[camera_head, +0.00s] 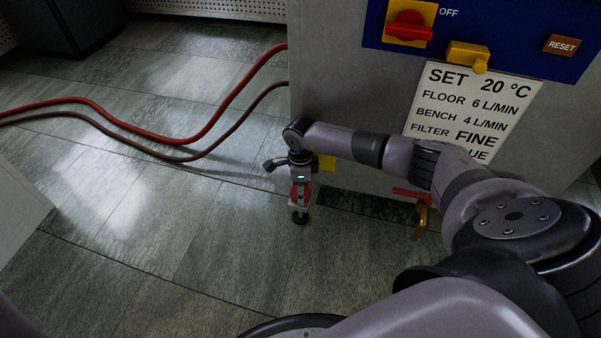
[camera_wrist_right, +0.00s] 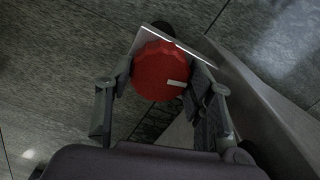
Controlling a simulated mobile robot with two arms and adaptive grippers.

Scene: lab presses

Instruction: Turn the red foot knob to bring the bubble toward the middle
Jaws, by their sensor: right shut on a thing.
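The red foot knob (camera_wrist_right: 158,70) is a round, ridged disc with a white mark pointing right in the right wrist view. My right gripper (camera_wrist_right: 163,78) has one finger on each side of the knob and is shut on it. In the head view my right gripper (camera_head: 300,192) points down beside the grey machine's lower left corner, with bits of red showing between its fingers. A dark round foot (camera_head: 300,217) shows just below it on the floor. The bubble cannot be made out in either view. My left gripper is not in view.
The grey cabinet (camera_head: 345,100) carries a blue panel (camera_head: 500,40) with a red switch (camera_head: 408,27), and a white settings sign (camera_head: 470,110). A red-handled yellow valve (camera_head: 421,215) sits low to the right. Red hoses (camera_head: 150,134) cross the floor; the floor (camera_head: 200,270) left of the gripper is clear.

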